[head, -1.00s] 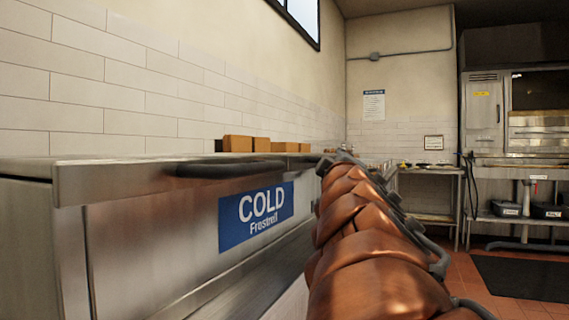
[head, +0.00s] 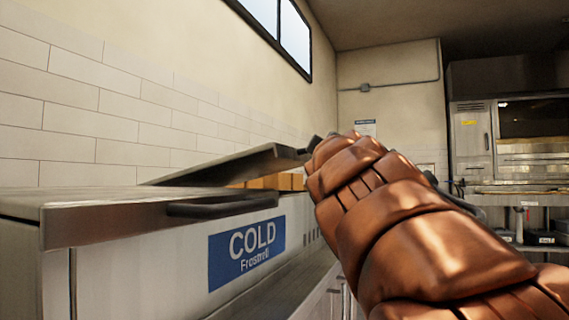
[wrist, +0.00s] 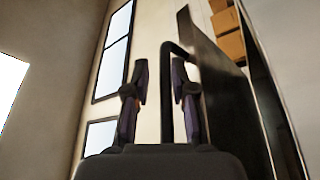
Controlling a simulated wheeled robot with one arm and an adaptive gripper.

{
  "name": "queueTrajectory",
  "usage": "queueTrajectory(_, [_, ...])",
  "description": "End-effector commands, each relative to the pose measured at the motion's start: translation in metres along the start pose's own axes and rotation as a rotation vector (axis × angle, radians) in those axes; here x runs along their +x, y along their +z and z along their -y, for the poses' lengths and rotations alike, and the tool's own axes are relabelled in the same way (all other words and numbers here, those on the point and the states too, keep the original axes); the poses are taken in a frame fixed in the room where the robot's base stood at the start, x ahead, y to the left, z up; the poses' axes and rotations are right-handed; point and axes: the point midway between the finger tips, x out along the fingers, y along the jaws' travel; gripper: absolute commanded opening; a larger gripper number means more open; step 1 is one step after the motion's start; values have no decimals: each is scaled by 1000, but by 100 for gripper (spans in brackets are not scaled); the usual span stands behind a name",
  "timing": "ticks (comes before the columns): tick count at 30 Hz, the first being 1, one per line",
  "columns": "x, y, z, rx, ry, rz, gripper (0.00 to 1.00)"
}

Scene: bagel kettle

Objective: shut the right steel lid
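The right steel lid (head: 235,163) is tilted partly up from the cold chest, its front edge raised, in the head view. In the wrist view its dark panel (wrist: 222,95) rises on the right, with a black bar handle (wrist: 167,95) at its edge. My gripper (wrist: 158,85) has its two fingers apart, and the handle shows between them, closer to the right finger. I see no firm grip on it. In the head view my arm hides most of the gripper, whose tip is at the lid's raised edge.
The nearer left lid (head: 110,208) lies flat, with its own black handle (head: 222,205). The chest front has a blue COLD sign (head: 246,253). A tiled wall (head: 90,110) runs along the left; an oven (head: 525,130) stands far right.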

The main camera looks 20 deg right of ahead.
Motion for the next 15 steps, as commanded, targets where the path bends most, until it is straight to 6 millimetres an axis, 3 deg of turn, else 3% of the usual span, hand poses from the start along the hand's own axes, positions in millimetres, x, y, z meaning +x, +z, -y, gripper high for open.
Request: queueTrajectory(15, [1,-2,-7,2,1,3,23])
